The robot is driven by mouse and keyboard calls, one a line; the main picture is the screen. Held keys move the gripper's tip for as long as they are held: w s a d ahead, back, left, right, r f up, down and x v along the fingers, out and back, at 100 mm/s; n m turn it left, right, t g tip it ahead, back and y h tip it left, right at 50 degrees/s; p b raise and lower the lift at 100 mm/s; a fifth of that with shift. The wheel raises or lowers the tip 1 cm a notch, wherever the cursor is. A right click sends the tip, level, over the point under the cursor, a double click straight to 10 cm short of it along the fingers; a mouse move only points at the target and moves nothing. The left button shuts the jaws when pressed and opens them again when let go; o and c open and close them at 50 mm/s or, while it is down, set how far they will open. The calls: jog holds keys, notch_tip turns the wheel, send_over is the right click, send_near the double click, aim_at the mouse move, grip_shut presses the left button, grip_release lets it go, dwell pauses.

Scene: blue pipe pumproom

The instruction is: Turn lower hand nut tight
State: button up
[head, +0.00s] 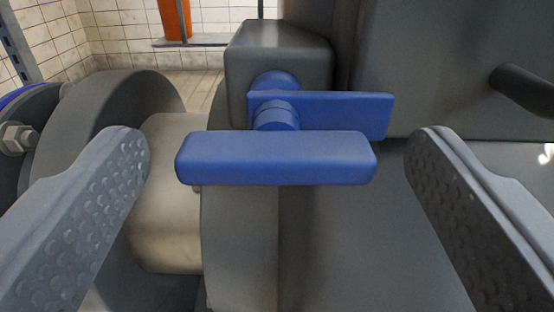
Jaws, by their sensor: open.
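A blue hand nut shows in the middle of the head view, with a wide flat near bar (275,158) and a second blue bar (340,113) behind it. A round blue hub (275,85) joins a dark grey block (275,55) behind the bars. Both bars lie roughly level. I cannot tell which part is the lower hand nut. My gripper (277,150) is open, with one textured finger left of the near bar and one right of it. Neither finger touches the blue bars.
A grey flange (110,110) and a pale beige pipe section (165,190) stand at the left, close to the left finger. A large grey housing (450,60) fills the right, with a dark rod (522,90) sticking out. An orange post (174,18) stands at the tiled back wall.

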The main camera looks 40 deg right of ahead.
jog(key=c, duration=1)
jog(key=shift+r+p, duration=0.1)
jog(key=shift+p, duration=0.55)
jog(key=o, duration=1)
jog(key=p+v, duration=0.2)
jog(key=v, duration=1.1)
jog(key=shift+s+a, duration=0.2)
jog(key=shift+s, duration=0.1)
